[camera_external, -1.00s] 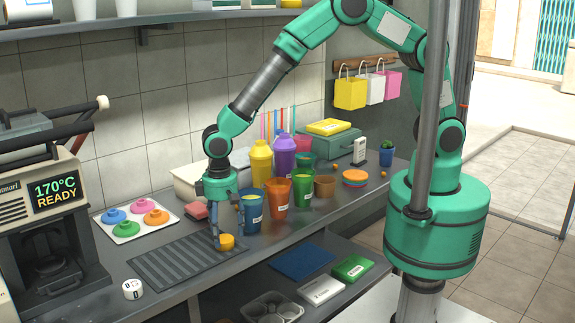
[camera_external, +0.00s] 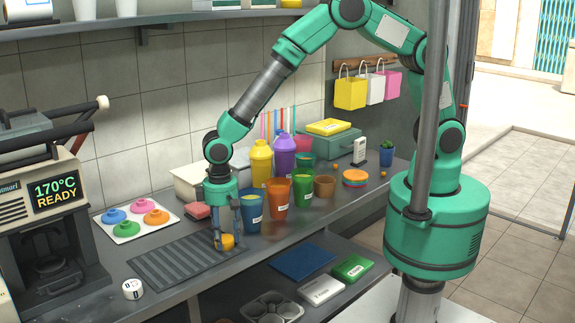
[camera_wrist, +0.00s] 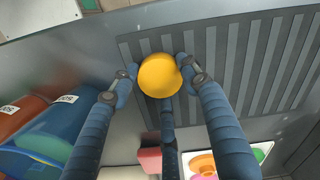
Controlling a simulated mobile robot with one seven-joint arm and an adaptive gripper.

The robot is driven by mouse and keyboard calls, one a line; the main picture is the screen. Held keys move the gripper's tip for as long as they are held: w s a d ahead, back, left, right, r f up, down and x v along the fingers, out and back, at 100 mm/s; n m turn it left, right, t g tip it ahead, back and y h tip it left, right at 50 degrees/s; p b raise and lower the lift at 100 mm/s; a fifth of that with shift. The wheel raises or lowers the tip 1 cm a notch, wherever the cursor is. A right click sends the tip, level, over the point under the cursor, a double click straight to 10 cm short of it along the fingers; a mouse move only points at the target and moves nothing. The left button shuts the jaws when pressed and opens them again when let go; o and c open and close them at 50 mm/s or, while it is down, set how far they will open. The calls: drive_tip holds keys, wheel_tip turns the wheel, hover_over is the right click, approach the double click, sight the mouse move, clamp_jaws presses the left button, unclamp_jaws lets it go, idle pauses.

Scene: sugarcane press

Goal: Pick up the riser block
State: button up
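A small yellow-orange round block (camera_external: 227,241), the likeliest riser block, sits at the right end of the dark ribbed mat. In the wrist view its round top (camera_wrist: 160,75) fills the space between my fingertips. My gripper (camera_external: 228,237) points straight down over it; in the wrist view my gripper (camera_wrist: 158,72) has three blue fingers, two at the sides and one below. Their tips lie against the block's edge, with no clear gap. The block appears still on the mat. Its underside is hidden.
A blue cup (camera_external: 251,212) stands close right of my gripper, with an orange cup (camera_external: 278,200) and a green cup (camera_external: 303,188) beyond. A reddish block (camera_external: 197,211) lies behind. The ribbed mat (camera_external: 170,264) is bare to the left. The counter's front edge is close.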

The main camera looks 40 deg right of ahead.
sight(224, 239)
drive_tip(key=shift+c, duration=0.3)
drive_tip(key=shift+r+p, duration=0.3)
drive_tip(key=shift+r, duration=0.55)
wheel_tip(224, 239, up, 2)
drive_tip(key=shift+r+p, duration=0.2)
drive_tip(key=shift+p, duration=0.15)
drive_tip(key=s+d, duration=0.3)
drive_tip(key=d, duration=0.1)
drive_tip(key=s+d+p, duration=0.1)
drive_tip(key=s+d, duration=0.2)
drive_tip(key=d, duration=0.2)
drive_tip(key=s+d+r+p, duration=0.1)
drive_tip(key=s+d, duration=0.1)
drive_tip(key=d, duration=0.2)
drive_tip(key=shift+s+d, duration=0.2)
drive_tip(key=shift+s, duration=0.2)
